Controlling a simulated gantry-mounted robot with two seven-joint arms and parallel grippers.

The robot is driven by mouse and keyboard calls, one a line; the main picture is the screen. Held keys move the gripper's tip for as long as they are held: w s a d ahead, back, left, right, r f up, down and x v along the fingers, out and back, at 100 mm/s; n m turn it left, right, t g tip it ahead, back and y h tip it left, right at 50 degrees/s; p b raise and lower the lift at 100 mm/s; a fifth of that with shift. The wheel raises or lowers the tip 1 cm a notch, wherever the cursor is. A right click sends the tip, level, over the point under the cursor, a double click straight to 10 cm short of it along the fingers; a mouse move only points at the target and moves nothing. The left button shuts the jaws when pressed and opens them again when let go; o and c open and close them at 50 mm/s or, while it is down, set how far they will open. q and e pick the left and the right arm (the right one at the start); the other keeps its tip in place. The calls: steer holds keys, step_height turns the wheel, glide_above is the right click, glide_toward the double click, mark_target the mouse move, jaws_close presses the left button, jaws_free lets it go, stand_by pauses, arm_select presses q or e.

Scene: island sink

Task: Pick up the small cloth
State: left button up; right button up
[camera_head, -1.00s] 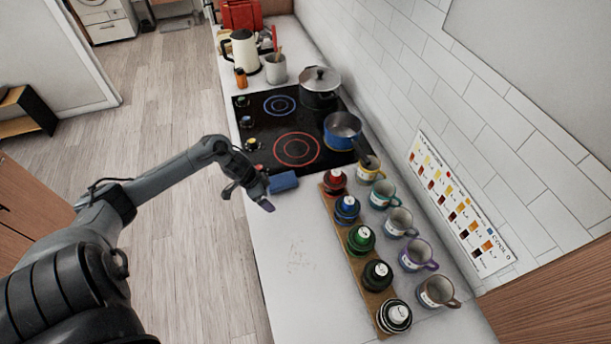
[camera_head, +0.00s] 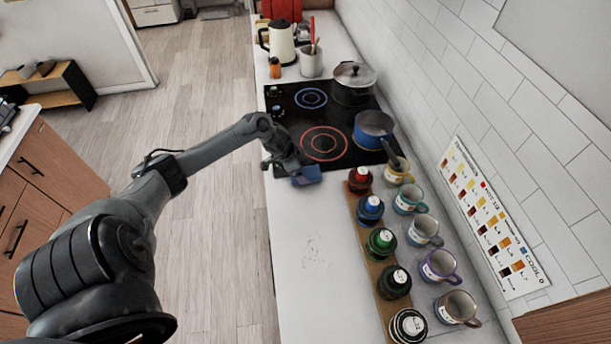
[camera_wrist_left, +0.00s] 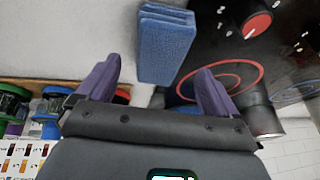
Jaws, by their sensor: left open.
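The small cloth (camera_head: 307,176) is a folded blue block lying on the white counter, just in front of the cooktop. In the left wrist view the cloth (camera_wrist_left: 166,42) lies ahead of my left gripper (camera_wrist_left: 157,82), roughly between the lines of its two purple-tipped fingers. The fingers are spread wide with nothing between them. In the head view my left gripper (camera_head: 287,168) is right at the cloth and covers part of its left side. Whether it touches the cloth cannot be told. My right gripper is not in view.
A black cooktop (camera_head: 308,139) borders the cloth, with a blue pan (camera_head: 373,127) and a lidded pot (camera_head: 353,82). A wooden rack (camera_head: 369,248) with several bottles and a row of mugs (camera_head: 422,231) stand to the right. The counter (camera_head: 310,290) nearer me is clear apart from crumbs.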

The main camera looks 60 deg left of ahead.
mark_target(305, 173)
arm_select(q)
steer(key=shift+x, duration=1.8)
steer(key=shift+c, duration=0.2)
steer(key=c, duration=1)
steer(key=shift+r, duration=0.2)
step_height(305, 173, up, 4)
steer(key=shift+f, duration=0.1)
steer(key=d+r, duration=0.2)
steer(key=d, duration=0.2)
steer(key=s+d+r, duration=0.1)
steer(key=d+r, duration=0.1)
steer(key=d, duration=0.2)
steer(key=d+r+p, duration=0.1)
steer(key=d+r, duration=0.1)
steer(key=d, duration=0.1)
steer(key=shift+s+d+r, duration=0.15)
steer(key=shift+d+r, duration=0.25)
